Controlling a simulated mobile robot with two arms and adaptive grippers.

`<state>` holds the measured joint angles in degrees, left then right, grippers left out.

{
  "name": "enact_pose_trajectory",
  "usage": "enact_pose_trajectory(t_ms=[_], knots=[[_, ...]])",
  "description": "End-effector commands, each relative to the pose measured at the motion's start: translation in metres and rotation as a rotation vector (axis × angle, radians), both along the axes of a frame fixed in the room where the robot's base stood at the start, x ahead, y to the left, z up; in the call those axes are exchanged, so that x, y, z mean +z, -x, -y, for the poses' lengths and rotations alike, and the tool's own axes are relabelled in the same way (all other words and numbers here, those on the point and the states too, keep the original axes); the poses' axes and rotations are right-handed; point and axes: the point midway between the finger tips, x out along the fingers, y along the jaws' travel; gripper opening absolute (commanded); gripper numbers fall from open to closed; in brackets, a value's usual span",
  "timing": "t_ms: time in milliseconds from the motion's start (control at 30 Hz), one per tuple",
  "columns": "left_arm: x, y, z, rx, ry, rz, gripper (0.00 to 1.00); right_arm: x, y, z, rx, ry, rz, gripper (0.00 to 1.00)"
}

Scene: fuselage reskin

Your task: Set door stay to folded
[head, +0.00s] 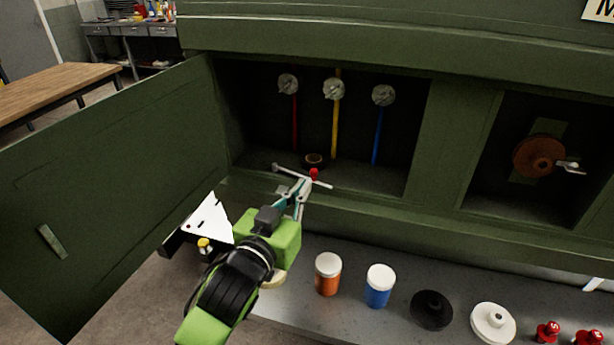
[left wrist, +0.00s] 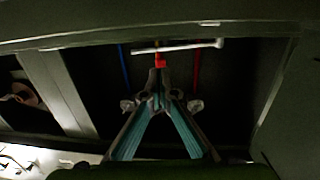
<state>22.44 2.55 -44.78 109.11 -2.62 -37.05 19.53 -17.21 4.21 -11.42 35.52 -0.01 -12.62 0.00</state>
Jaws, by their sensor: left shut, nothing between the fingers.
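The door stay appears to be the pale thin rod (head: 290,173) with a red grip (head: 314,174), lying across the lower front of the open bay. In the left wrist view the rod (left wrist: 185,47) runs nearly level, with its red grip (left wrist: 160,62) just beyond my fingertips. My left gripper (head: 304,184) is shut and empty, its tips close to the red grip; I cannot tell whether they touch. It also shows in the left wrist view (left wrist: 158,84). The green door (head: 110,180) stands open at the left. My right gripper is not in view.
Inside the bay are red (head: 295,125), yellow (head: 335,130) and blue (head: 377,135) lines below round fittings. An orange jar (head: 328,275), a blue jar (head: 378,288) and caps stand on the grey shelf below. A neighbouring bay holds a rust-brown wheel (head: 538,156).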

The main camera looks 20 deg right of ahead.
Motion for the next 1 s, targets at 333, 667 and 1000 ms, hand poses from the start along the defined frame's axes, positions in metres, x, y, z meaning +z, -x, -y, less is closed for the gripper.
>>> enact_pose_trajectory(t_ms=[333, 667, 1000], knots=[[-0.001, -0.023, 0.019, 0.0, -0.001, -0.001, 0.0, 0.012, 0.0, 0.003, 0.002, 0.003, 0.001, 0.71], [-0.002, -0.024, 0.02, 0.0, -0.001, -0.001, 0.0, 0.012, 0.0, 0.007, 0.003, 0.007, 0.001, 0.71], [-0.001, -0.039, 0.045, 0.001, 0.002, -0.002, 0.0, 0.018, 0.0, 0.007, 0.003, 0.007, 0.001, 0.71]])
